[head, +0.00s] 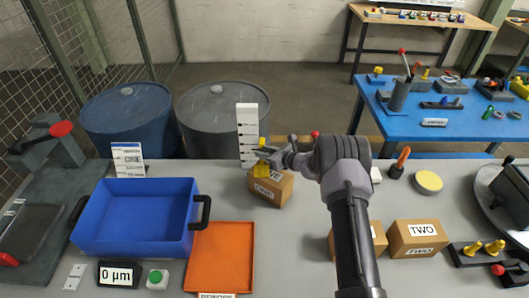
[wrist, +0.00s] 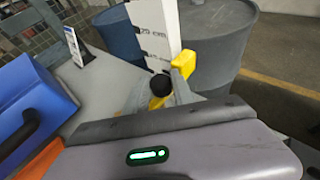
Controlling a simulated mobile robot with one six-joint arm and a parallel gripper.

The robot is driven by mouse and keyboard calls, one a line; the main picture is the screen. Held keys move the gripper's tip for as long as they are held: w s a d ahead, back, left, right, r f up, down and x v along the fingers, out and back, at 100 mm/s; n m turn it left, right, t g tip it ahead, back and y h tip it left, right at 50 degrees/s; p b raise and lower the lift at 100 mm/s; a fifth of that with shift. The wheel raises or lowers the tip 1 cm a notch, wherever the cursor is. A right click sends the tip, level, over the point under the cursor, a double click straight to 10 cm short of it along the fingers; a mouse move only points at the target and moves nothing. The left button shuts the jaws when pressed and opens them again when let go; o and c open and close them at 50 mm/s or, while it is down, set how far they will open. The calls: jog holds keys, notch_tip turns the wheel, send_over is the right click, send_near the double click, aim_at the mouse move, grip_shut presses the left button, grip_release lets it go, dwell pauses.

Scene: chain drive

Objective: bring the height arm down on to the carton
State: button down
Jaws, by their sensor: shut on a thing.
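The height gauge (head: 247,130) is a white upright post with black scale marks. It stands behind the carton (head: 270,190), a small brown box with a label. The yellow height arm (head: 262,171) shows just over the carton's top; I cannot tell whether they touch. In the wrist view the height arm's yellow slider (wrist: 183,64) is against the post (wrist: 152,28), with a black knob (wrist: 159,85) nearer. My gripper (head: 265,155) is shut on the height arm, above the carton. The carton is hidden in the wrist view.
A blue bin (head: 130,245) and an orange tray (head: 222,255) lie left of the carton. More cartons (head: 418,238) stand to the right, partly behind my arm. Two drums (head: 220,115) stand beyond the bench's back edge.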

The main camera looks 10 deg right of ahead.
jog(key=c, duration=1.1)
grip_release()
jog(key=shift+o, duration=0.2)
jog(key=p+v, duration=0.2)
jog(key=v, duration=1.5)
jog(key=shift+s, duration=0.2)
jog(key=shift+r, duration=0.1)
